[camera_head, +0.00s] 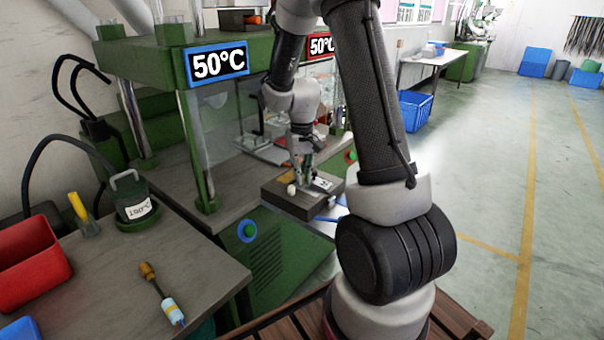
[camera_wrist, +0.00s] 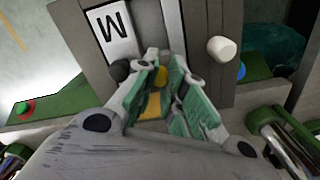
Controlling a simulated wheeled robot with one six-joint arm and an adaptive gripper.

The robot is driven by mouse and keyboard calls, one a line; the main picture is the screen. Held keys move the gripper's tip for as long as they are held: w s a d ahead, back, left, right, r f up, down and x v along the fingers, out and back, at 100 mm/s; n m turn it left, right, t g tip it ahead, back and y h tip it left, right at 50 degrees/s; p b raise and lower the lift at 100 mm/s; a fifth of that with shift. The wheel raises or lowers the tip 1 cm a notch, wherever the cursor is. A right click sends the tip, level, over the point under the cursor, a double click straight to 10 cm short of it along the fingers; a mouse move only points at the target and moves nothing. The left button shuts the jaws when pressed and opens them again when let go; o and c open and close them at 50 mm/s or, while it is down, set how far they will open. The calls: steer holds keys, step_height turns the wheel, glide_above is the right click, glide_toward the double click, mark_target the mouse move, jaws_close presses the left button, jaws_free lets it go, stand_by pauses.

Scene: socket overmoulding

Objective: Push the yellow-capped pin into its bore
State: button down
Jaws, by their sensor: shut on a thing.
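The yellow-capped pin (camera_wrist: 161,76) shows as a small yellow end between my fingertips in the wrist view. My gripper (camera_wrist: 163,72) is shut on it, over the grey mould block (camera_wrist: 76,28). The block also shows in the head view (camera_head: 290,203), on the front of the press bench, with my gripper (camera_head: 301,172) pointing down at it. The bore is hidden by my fingers, and I cannot tell how deep the pin sits. A second yellow patch shows between the fingers, nearer the palm.
A white knob (camera_wrist: 221,49) and a dark knob (camera_wrist: 121,70) stick out from the block near my fingers. A white plate marked M (camera_wrist: 112,28) lies beside them.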

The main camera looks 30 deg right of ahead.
steer(key=c, duration=1.4)
jaws_free()
step_height(320, 180, up, 12)
steer(key=shift+r, duration=0.1)
steer(key=s+a+r+t, duration=0.1)
steer(key=s+r, duration=0.2)
steer(key=s, duration=0.5)
steer(key=s+a+r+n+t, duration=0.1)
steer(key=s+a+r+t, duration=0.1)
steer(key=s, duration=0.5)
steer(key=s+a+r+n+t, duration=0.1)
steer(key=s+r, duration=0.3)
steer(key=s, duration=0.4)
steer(key=shift+s+a+r, duration=0.35)
steer(key=shift+a, duration=0.2)
